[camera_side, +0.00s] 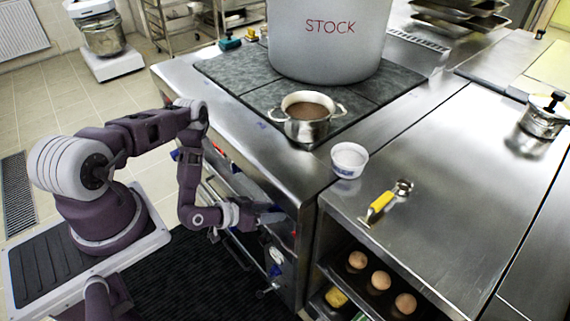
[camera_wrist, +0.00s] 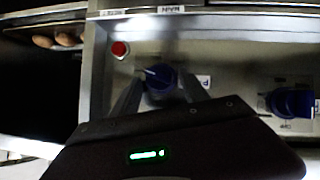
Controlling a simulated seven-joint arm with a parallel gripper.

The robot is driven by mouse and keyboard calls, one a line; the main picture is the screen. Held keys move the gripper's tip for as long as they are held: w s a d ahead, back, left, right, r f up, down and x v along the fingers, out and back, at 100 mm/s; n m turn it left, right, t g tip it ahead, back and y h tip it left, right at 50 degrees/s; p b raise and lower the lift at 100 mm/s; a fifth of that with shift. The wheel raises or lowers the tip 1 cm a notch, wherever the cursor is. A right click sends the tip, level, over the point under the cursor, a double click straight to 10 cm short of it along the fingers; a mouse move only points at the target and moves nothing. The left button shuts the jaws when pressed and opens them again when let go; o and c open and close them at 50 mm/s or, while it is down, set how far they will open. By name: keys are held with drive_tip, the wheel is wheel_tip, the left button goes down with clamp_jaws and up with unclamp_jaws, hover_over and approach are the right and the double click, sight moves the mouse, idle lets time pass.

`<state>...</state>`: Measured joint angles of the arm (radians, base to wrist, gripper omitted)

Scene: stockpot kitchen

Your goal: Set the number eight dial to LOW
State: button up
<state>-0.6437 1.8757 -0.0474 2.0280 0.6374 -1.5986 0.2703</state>
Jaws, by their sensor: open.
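A blue dial (camera_wrist: 158,78) with a pale pointer line sits on the steel front panel in the wrist view. My gripper (camera_wrist: 162,90) is open, with one finger on each side of this dial; I cannot tell whether either finger touches it. A second blue dial (camera_wrist: 290,102) is at the right of the wrist view, with small print around it. No number eight or LOW mark is readable, so I cannot tell which dial is number eight. In the side view my gripper (camera_side: 282,217) is at the stove front, and the dials there are mostly hidden.
A red button (camera_wrist: 120,49) is beside the nearer dial. Above the panel are a stockpot (camera_side: 325,40), a small pot (camera_side: 307,118), a white bowl (camera_side: 349,160) and a yellow-handled tool (camera_side: 380,206). Eggs (camera_side: 379,280) sit on an open shelf right of the panel.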

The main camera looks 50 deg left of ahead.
drive_tip(key=s, duration=0.5)
drive_tip(key=shift+s, duration=0.35)
